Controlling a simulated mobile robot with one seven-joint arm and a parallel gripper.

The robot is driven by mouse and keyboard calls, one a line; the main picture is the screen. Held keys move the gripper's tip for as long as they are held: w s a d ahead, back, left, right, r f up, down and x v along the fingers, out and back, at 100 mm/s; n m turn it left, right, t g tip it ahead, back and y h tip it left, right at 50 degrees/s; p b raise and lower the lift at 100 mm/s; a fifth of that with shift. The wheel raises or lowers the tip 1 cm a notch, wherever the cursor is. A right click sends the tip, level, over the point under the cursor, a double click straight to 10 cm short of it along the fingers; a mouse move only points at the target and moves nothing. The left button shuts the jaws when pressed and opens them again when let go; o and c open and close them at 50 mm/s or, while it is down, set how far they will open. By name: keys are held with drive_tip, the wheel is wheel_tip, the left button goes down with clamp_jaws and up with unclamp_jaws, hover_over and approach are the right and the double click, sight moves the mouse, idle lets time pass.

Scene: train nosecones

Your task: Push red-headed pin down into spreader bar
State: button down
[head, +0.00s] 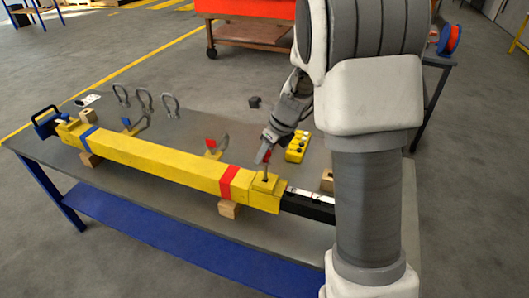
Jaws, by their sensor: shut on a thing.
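The yellow spreader bar (160,163) lies across the grey table on wooden blocks, with a blue band near its left end and a red band near its right end. My gripper (264,156) is over the bar's right end, pointing down, shut on the red-headed pin (267,157). The pin stands roughly upright at the yellow block (265,185) on top of the bar's right end. My fingers partly hide the pin's head. How deep the pin sits in the bar is too small to tell.
A yellow remote (297,147) lies on the table behind my gripper. Several grey shackles (143,99) stand at the back left. Another red-tipped piece (212,145) sits behind the bar. A black bar section (308,207) extends right, partly behind my arm. The table's rear middle is mostly clear.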

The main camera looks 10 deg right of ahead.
sight(265, 179)
drive_tip(key=shift+f+b, duration=2.3)
drive_tip(key=shift+f, duration=1.25)
drive_tip(key=shift+c, duration=2.2)
unclamp_jaws()
drive_tip(key=p+v, duration=0.2)
drive_tip(key=v, duration=1.5)
drive_tip(key=shift+r+p, duration=0.2)
drive_tip(key=shift+p, duration=0.2)
drive_tip(key=s+a+r+n+t+h, duration=0.1)
drive_tip(key=s+a+r+n, duration=0.1)
drive_tip(key=s+n, duration=0.9)
drive_tip(key=s+a+r+n+t+h, duration=0.1)
drive_tip(key=s+a+r+n+h, duration=0.1)
drive_tip(key=s+n, duration=0.9)
drive_tip(key=r+n, duration=0.1)
drive_tip(key=n, duration=0.4)
drive_tip(key=shift+s+r+n, duration=0.2)
drive_tip(key=shift+s+n, duration=0.15)
drive_tip(key=shift+n, duration=0.05)
